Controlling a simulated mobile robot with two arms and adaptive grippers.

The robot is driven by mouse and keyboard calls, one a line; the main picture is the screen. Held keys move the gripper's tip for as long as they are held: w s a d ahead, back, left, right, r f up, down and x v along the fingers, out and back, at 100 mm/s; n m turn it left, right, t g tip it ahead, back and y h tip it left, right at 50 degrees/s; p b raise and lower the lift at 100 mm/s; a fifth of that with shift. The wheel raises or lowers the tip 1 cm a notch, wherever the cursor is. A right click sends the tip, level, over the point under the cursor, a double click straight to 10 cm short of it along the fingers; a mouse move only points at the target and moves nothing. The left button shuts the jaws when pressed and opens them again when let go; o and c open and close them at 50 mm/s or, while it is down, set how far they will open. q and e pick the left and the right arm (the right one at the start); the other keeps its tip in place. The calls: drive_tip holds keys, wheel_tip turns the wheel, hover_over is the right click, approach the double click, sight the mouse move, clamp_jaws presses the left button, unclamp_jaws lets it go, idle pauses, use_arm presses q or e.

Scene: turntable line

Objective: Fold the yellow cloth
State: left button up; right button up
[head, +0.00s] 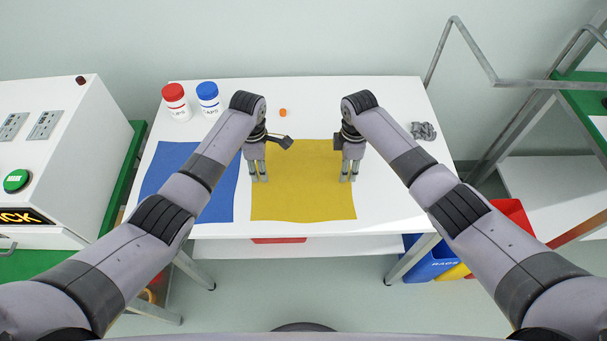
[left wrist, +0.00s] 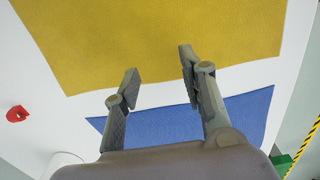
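The yellow cloth (head: 303,195) lies flat and spread out on the white table. It also fills the upper part of the left wrist view (left wrist: 150,35). My left gripper (head: 259,180) is over the cloth's left edge, fingers pointing down. In the left wrist view its two fingers (left wrist: 160,65) stand apart with nothing between them. My right gripper (head: 349,179) is over the cloth's right edge, fingers down with a narrow gap between them. I cannot tell whether either gripper's fingertips touch the cloth.
A blue cloth (head: 207,205) lies flat to the left of the yellow one. A red-capped jar (head: 176,103) and a blue-capped jar (head: 209,99) stand at the back left. A small orange object (head: 283,112) and a crumpled grey item (head: 423,131) lie on the white table (head: 385,215).

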use_arm(q)
drive_tip(key=shift+f, duration=0.7)
use_arm(e)
drive_tip(key=shift+f, duration=0.7)
use_arm(q)
drive_tip(key=shift+f, duration=0.2)
use_arm(e)
drive_tip(key=shift+f, duration=0.2)
use_arm(q)
drive_tip(key=shift+r, duration=0.1)
drive_tip(key=shift+c, duration=0.2)
use_arm(e)
drive_tip(key=shift+r, duration=0.1)
drive_tip(key=shift+c, duration=0.2)
use_arm(q)
drive_tip(key=shift+c, duration=0.3)
use_arm(e)
drive_tip(key=shift+c, duration=0.3)
use_arm(q)
clamp_jaws()
use_arm(e)
drive_tip(key=shift+s, duration=0.1)
clamp_jaws()
